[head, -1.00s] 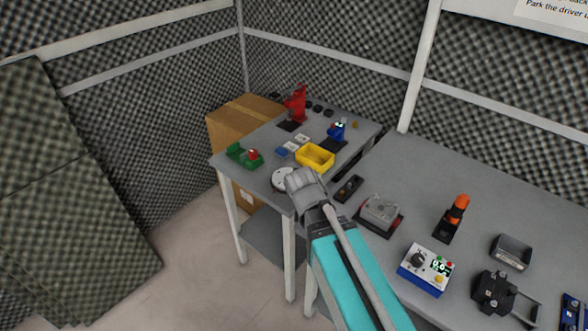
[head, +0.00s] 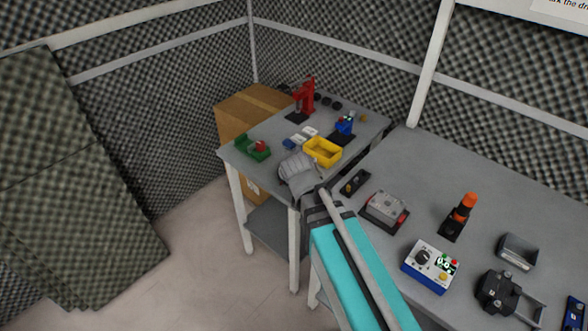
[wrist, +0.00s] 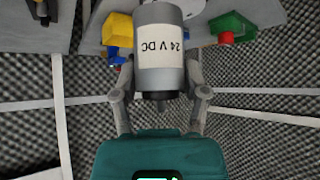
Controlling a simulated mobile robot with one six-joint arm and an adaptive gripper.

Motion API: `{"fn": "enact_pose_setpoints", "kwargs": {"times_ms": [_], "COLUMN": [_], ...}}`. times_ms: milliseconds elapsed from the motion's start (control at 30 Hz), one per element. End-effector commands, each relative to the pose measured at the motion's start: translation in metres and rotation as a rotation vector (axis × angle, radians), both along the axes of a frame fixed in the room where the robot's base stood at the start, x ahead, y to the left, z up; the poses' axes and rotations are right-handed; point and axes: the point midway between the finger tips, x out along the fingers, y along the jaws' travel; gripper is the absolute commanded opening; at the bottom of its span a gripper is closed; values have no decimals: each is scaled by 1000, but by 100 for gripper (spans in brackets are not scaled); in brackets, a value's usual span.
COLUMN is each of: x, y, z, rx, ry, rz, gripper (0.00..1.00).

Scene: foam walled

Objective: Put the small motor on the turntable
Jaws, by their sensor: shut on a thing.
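The small motor (wrist: 165,50) is a grey cylinder with a white "24 V DC" label. In the wrist view it sits between the two fingers of my gripper (wrist: 160,88), which is shut on it. In the head view my gripper (head: 297,172) is over the front edge of the far table, and I cannot make out the motor apart from it. The turntable is hidden behind my gripper in the head view. A pale rounded edge beside the motor at the top of the wrist view may be the turntable (wrist: 191,8), but only a little shows.
The far table holds a yellow bin (head: 322,152), a green fixture (head: 253,147) with a red part, a red press-like tool (head: 304,97) and a blue device (head: 345,127). The near bench (head: 420,190) carries several devices. A cardboard box (head: 240,108) stands behind the far table.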

Motion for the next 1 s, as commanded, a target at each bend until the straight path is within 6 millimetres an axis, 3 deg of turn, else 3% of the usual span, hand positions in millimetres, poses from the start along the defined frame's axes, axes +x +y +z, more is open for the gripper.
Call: {"fn": "enact_pose_setpoints", "kwargs": {"times_ms": [600,1000], "x": [17,14], "y": [89,98], "z": [51,55], "rx": [-2,-3], "ry": [-3,-8], "rz": [-474,-562], "gripper": [0,0]}}
